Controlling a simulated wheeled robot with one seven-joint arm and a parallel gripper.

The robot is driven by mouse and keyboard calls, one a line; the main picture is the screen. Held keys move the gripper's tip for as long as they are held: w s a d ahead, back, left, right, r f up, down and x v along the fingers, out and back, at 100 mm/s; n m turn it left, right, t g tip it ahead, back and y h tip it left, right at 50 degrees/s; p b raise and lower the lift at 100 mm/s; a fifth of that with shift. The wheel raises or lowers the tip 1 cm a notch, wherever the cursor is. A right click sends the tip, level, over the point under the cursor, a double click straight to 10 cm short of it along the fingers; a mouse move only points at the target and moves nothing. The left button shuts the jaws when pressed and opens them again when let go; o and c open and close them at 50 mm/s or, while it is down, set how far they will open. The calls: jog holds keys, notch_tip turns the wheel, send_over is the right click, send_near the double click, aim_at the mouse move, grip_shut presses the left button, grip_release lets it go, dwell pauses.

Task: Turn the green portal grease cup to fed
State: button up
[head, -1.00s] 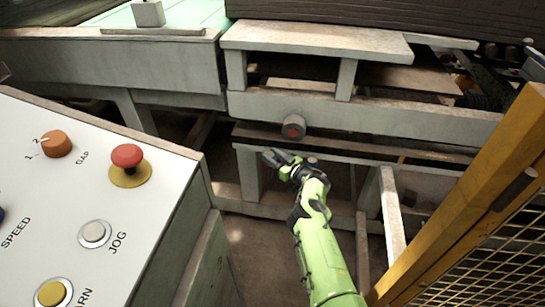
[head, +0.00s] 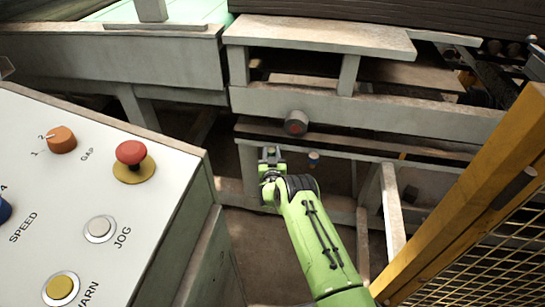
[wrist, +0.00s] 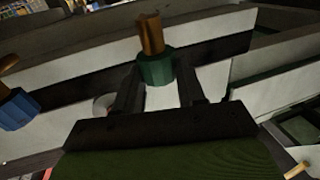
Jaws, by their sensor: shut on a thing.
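The green grease cup (wrist: 157,68) is a faceted green knob with a copper-coloured stem, in the upper middle of the wrist view. My gripper (wrist: 158,88) has one dark finger on each side of the cup's lower part and is shut on it. In the head view my gripper (head: 270,154) is at the machine frame below the beam, and the green cup cannot be made out there. Any marks for the cup's positions are not readable.
A blue cup (wrist: 15,110) with a copper stem is left in the wrist view; it also shows right of my gripper in the head view (head: 314,159). A control panel (head: 65,205) stands left, a yellow guard post (head: 470,185) right.

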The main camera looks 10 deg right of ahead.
aim_at(270, 152)
jog(key=m+h, duration=0.1)
jog(key=h, duration=0.1)
jog(key=m+g+h, duration=0.2)
jog(key=h, duration=0.1)
jog(key=shift+a+f+m+h+b, duration=0.1)
jog(key=shift+a+m+h+b, duration=0.2)
jog(key=shift+m+b, duration=0.1)
jog(key=shift+m+h, duration=0.3)
jog(key=shift+h, duration=0.1)
jog(key=shift+w+m+g+h, duration=0.15)
jog(key=shift+m+g+h, duration=0.35)
jog(key=shift+g+h, duration=0.15)
jog(key=o, duration=0.8)
notch_tip(270, 152, up, 10)
jog(key=p, duration=0.7)
jog(key=shift+r, duration=0.2)
jog(key=shift+o, duration=0.4)
jog(key=shift+f, duration=0.1)
